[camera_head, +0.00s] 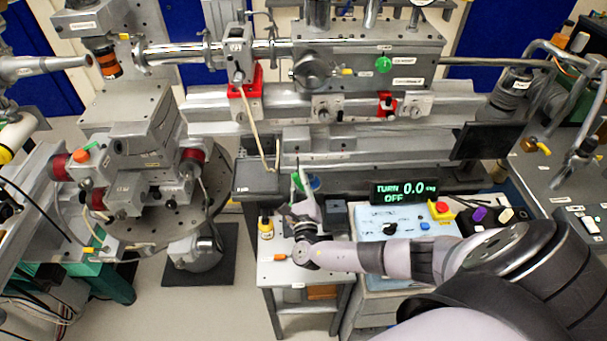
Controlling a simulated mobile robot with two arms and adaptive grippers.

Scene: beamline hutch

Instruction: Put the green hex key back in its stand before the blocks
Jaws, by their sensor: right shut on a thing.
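My right gripper (303,194) is over the back part of the small grey bench (263,277), its fingers pointing away from me. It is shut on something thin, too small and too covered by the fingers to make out. My left gripper is not in view.
A small yellow-labelled bottle (266,228) and an orange-handled tool (281,257) are on the bench, left of my wrist. The beamline rail (340,142) runs behind.

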